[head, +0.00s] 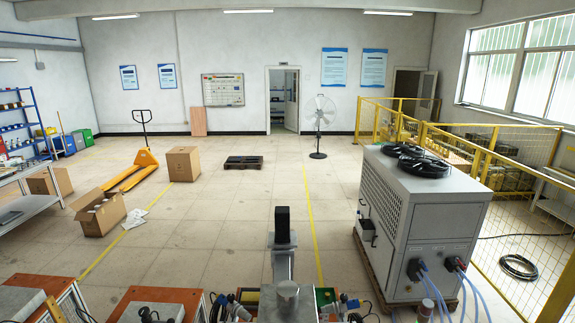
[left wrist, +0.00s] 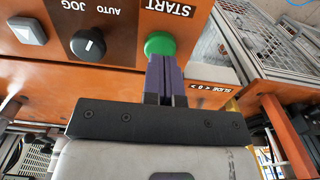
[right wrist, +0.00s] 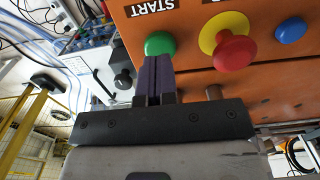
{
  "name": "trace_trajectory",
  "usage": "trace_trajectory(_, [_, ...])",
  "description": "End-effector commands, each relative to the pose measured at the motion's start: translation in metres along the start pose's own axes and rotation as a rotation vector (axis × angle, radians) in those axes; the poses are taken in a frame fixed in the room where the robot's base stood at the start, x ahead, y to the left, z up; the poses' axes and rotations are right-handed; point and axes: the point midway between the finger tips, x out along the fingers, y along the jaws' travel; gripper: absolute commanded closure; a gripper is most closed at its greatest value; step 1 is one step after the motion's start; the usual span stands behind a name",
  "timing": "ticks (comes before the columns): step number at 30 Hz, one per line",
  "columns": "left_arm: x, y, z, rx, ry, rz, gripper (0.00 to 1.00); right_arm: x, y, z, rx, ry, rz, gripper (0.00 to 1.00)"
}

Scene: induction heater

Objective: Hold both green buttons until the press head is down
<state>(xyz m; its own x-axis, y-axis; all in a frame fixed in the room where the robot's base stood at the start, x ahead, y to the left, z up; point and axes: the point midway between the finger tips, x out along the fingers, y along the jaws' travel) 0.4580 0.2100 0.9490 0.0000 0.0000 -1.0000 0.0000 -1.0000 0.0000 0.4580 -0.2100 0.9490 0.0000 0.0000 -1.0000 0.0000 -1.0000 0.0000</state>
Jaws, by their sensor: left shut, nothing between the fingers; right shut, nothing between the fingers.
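In the left wrist view a round green button (left wrist: 159,43) sits under a START label on an orange-brown panel. My left gripper (left wrist: 162,62) is shut and empty, its purple fingertips at that button's edge. In the right wrist view the other green button (right wrist: 159,43) also sits by a START label. My right gripper (right wrist: 156,62) is shut and empty, its fingertips at that button's edge. Whether either button is touched or pushed in, I cannot tell. I cannot make out the press head in any view, and the head view does not clearly show the grippers.
A black selector knob (left wrist: 88,44) and a grey square button (left wrist: 28,31) are on the left button's panel. A red mushroom button on a yellow base (right wrist: 231,48) and a blue button (right wrist: 291,30) are beside the right one. A large grey chiller (head: 420,225) stands at right.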

Motion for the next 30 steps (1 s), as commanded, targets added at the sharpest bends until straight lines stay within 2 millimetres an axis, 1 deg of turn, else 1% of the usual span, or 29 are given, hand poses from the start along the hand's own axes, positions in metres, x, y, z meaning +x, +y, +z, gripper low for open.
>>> trace_trajectory(14, [0.0,0.0,0.0,0.0,0.0,0.0,1.0,0.0,0.0,0.0,0.0,0.0,0.0,1.0])
trace_trajectory(24, [0.0061,0.0,-0.0001,0.0,0.0,0.0,1.0,0.0,0.0,0.0,0.0,0.0,0.0,1.0])
trace_trajectory(30, [0.006,0.0001,-0.0001,0.0,0.0,0.0,1.0,0.0,-0.0001,0.0,0.0,0.0,0.0,1.0])
